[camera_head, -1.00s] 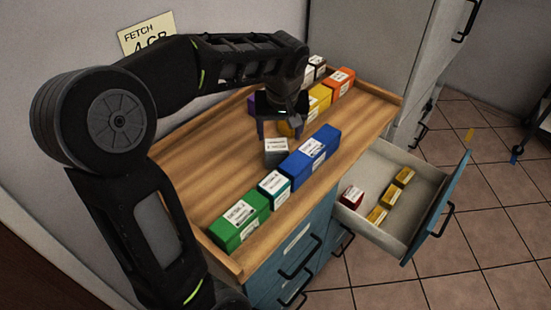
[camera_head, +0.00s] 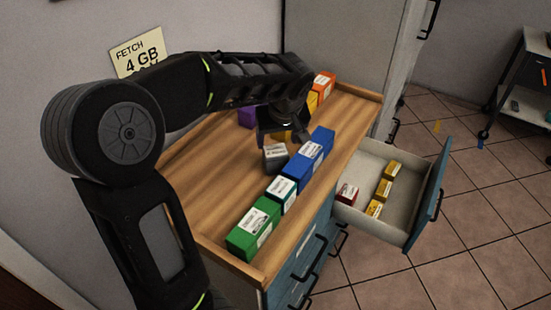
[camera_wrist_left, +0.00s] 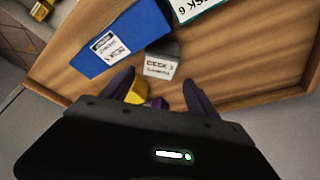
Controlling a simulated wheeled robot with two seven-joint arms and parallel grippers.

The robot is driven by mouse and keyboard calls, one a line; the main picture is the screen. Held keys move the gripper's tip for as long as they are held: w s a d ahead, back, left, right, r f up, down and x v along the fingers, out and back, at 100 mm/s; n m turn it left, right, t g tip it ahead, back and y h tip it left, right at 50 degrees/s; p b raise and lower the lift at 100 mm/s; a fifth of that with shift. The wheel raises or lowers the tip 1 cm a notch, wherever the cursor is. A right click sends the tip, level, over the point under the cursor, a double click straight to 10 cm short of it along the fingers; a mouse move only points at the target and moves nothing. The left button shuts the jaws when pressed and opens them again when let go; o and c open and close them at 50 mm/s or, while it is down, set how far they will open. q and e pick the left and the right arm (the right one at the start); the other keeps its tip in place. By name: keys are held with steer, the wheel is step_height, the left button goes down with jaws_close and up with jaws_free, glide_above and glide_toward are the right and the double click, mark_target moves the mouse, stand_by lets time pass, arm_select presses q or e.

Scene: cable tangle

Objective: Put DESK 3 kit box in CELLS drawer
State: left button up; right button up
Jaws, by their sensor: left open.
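In the left wrist view the open fingertips (camera_wrist_left: 157,88) point toward the grey box (camera_wrist_left: 161,62), whose label reads DESK with an unclear number. I see nothing held between them. The teal one reads DESK 6 in the wrist view. I cannot tell which is DESK 3. An open drawer (camera_head: 402,226) shows no readable label.
The drawer holds a red box (camera_head: 347,193) and several small yellow boxes (camera_head: 383,190), with bare floor at its right side. Purple (camera_head: 246,117) and orange (camera_head: 323,85) boxes stand at the back. The wooden top left of the grey box is clear.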

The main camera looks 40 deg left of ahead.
mark_target(276, 150)
arm_select(q)
steer(key=shift+w+a+f, duration=0.15)
steer(key=shift+f, duration=0.3)
steer(key=p+x, duration=0.1)
steer(key=x, duration=0.4)
steer(key=shift+w+f, duration=0.1)
steer(key=shift+c, duration=0.4)
steer(key=c, duration=1.3)
step_height(276, 150, up, 10)
